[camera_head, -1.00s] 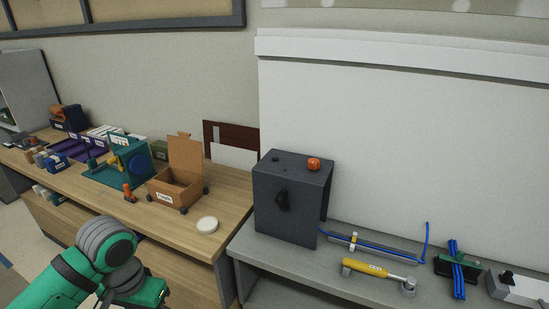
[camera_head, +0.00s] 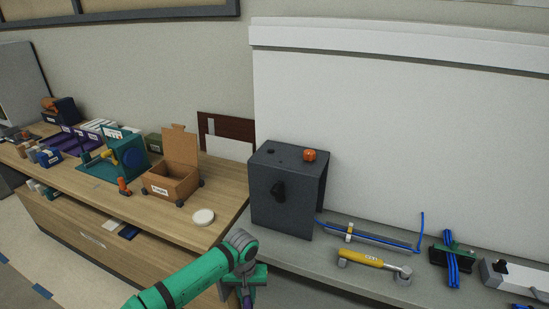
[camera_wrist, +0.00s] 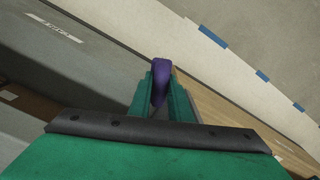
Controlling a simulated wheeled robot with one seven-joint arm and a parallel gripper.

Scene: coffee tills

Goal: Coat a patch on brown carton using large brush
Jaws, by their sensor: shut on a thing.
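The brown carton (camera_head: 172,184) stands open on the wooden counter in the head view, its lid flap raised at the back and a white label on its front. My gripper (camera_head: 247,291) is low in the head view, in front of the counters and apart from the carton. In the wrist view, my gripper (camera_wrist: 160,95) is shut on a purple handle-like thing (camera_wrist: 159,76) that sticks out past the fingers. Its other end is hidden, so I cannot confirm from its shape that it is the large brush.
A white round lid (camera_head: 203,217) lies near the wooden counter's edge. An orange bottle-like thing (camera_head: 124,187) stands left of the carton. A dark box (camera_head: 288,193) and a yellow-handled tool (camera_head: 361,258) are on the grey counter.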

